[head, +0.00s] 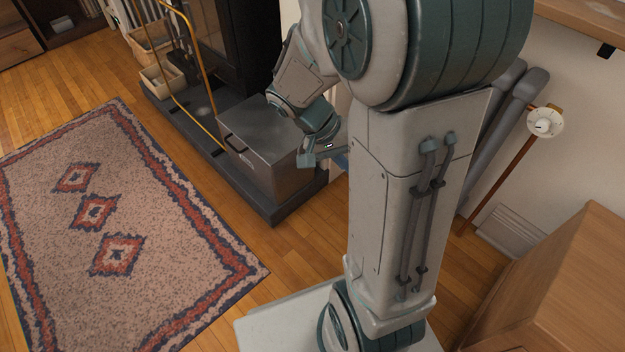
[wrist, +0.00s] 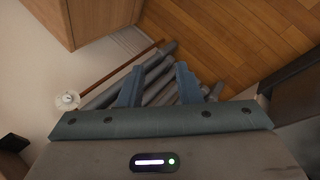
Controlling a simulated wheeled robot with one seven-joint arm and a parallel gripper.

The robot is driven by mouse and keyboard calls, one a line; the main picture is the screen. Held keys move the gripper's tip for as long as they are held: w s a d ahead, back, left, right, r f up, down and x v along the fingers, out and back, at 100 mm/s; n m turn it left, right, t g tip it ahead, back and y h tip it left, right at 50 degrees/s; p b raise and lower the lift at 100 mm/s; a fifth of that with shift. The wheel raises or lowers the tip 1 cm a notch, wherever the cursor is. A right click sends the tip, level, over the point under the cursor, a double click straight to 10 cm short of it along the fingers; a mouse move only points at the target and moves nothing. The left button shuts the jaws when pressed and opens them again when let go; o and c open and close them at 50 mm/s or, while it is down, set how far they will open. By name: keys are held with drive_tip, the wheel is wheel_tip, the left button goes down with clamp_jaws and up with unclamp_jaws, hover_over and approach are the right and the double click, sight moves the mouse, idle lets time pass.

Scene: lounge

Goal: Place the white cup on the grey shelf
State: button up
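I see no white cup in either view, and nothing I can surely name as the grey shelf. My gripper (wrist: 158,78) shows in the wrist view with its two blue-grey fingers apart and nothing between them. Beyond the fingers are grey radiator tubes (wrist: 159,64), well past the fingertips. In the head view, my gripper (head: 338,158) is beside a grey metal box and partly hidden behind my own arm.
The metal box (head: 268,150) stands on a dark grey hearth (head: 273,212) by a brass rail (head: 196,60). A patterned rug (head: 110,240) covers the floor at left. A white radiator valve (head: 543,122) and wooden cabinet (head: 570,290) are at right.

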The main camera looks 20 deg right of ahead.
drive_tip(key=s+a+r+n+t+y, duration=0.2)
drive_tip(key=a+n+y, duration=0.1)
drive_tip(key=a, duration=0.2)
drive_tip(key=s+a+r+n+t+y, duration=0.2)
drive_tip(key=a+n+y, duration=0.1)
drive_tip(key=a, duration=0.3)
drive_tip(key=shift+s+n+t+y, duration=0.2)
drive_tip(key=shift+n+t+y, duration=0.1)
drive_tip(key=shift+n, duration=0.4)
